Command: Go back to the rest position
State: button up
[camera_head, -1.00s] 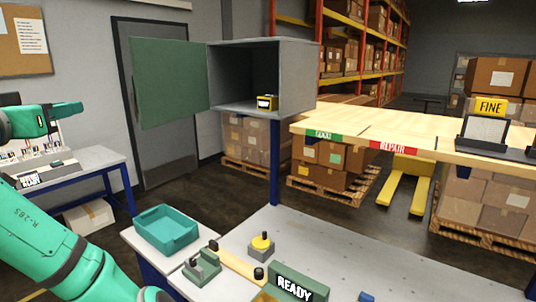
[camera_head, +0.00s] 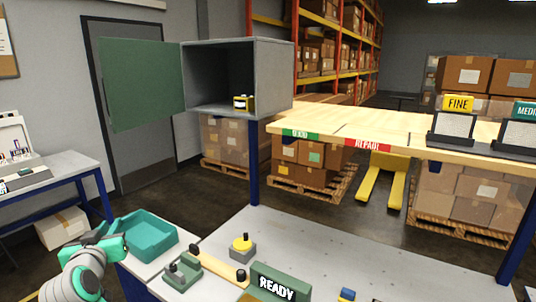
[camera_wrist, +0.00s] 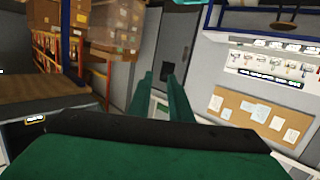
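My green arm (camera_head: 78,275) shows at the lower left of the head view, in front of the teal tray; where its gripper ends is hard to make out there. In the wrist view the two green fingers of my gripper (camera_wrist: 158,78) stand apart with a narrow gap, and nothing shows between them. The fingers touch nothing that I can see. The wrist view is tilted and takes in the door, the shelves and a cork board (camera_wrist: 255,112).
A teal tray (camera_head: 150,238) and a green READY block (camera_head: 277,287) are on the near tables. A yellow-topped button (camera_head: 242,245) stands between. The grey cabinet (camera_head: 272,75) has its green door open, with a yellow item (camera_head: 243,103) inside. A wooden bench (camera_head: 330,125) spans the right.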

jog(key=s+d+f, duration=0.2)
jog(key=d+f, duration=0.3)
jog(key=f, duration=0.4)
jog(key=s+d+f+m, duration=0.1)
jog(key=s+d+f, duration=0.3)
jog(key=f, duration=0.5)
jog(key=s+d+f, duration=0.1)
jog(key=d+f, duration=0.5)
jog(key=f, duration=0.3)
jog(key=s+d+f+m+h, duration=0.1)
jog(key=s+d+f+m, duration=0.1)
jog(key=s+d+f, duration=1)
jog(key=s+d+r+h, duration=0.1)
jog(key=s+d+r, duration=0.1)
jog(key=s+d, duration=0.3)
jog(key=s+d+r+m+h, duration=0.1)
jog(key=s+d, duration=0.5)
jog(key=s, duration=0.7)
jog(key=s+d+r+h, duration=0.2)
jog(key=s+d, duration=0.3)
jog(key=s, duration=0.4)
jog(key=shift+s+d+r+m, duration=0.2)
jog(key=shift+s+r+m, duration=0.1)
jog(key=shift+r, duration=0.3)
jog(key=shift+w+a, duration=0.1)
